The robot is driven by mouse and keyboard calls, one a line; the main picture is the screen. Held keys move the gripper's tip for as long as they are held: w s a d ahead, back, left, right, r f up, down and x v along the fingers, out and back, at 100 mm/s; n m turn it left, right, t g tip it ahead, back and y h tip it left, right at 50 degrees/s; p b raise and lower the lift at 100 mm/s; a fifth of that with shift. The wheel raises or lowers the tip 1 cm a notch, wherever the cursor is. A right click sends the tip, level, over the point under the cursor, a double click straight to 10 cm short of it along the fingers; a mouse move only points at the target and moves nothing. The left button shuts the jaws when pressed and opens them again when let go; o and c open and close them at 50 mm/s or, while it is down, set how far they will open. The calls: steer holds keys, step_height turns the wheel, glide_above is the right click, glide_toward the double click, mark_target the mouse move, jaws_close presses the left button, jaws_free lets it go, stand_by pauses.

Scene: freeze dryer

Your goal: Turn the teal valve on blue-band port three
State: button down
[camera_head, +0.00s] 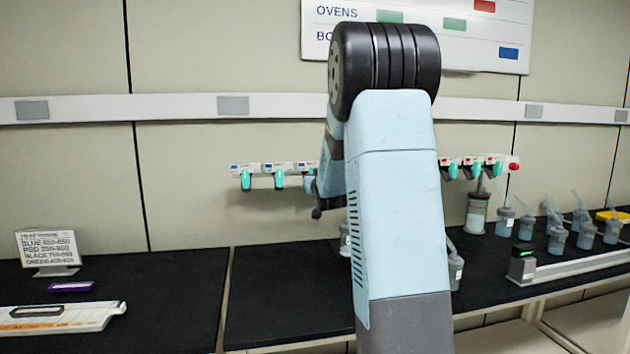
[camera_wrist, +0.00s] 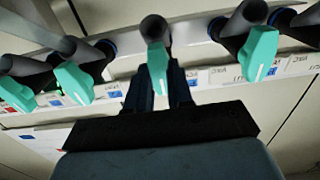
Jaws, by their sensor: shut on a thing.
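A wall rail carries a row of teal valves. In the head view the blue-marked ones at the left are the first valve (camera_head: 246,180), the second valve (camera_head: 279,180) and the third valve (camera_head: 309,184), partly covered by my gripper (camera_head: 317,203). In the wrist view, where the labels appear upside down, the third valve (camera_wrist: 157,68) sits between the two dark fingers of my gripper (camera_wrist: 160,76), which is shut on its handle. The handle points roughly along the fingers. A blue-marked label (camera_wrist: 192,76) shows beside it. My arm hides the middle of the rail.
Neighbouring teal valves stand close on both sides in the wrist view, one at the right (camera_wrist: 259,52) and one at the left (camera_wrist: 74,82). Flasks (camera_head: 505,220) stand on the black bench at the right. A sign (camera_head: 48,250) stands at the left.

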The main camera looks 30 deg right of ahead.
steer(key=c, duration=1)
jaws_free()
steer(key=v, duration=1.3)
steer(key=shift+s, duration=0.4)
steer(key=shift+a, duration=0.1)
steer(key=shift+a, duration=0.1)
steer(key=s+a+f+n+g+y, duration=0.1)
steer(key=s+a+g, duration=0.3)
steer(key=s, duration=0.6)
steer(key=s+a+f+n+g+y, duration=0.1)
steer(key=s+a+g, duration=0.3)
steer(key=s+a, duration=0.5)
steer(key=s+a+f+n+g+y, duration=0.1)
steer(key=s+a+f+g+y, duration=0.2)
steer(key=s, duration=0.9)
steer(key=a, duration=0.3)
steer(key=shift+s+a+g, duration=0.3)
steer(key=shift+a+g, duration=0.1)
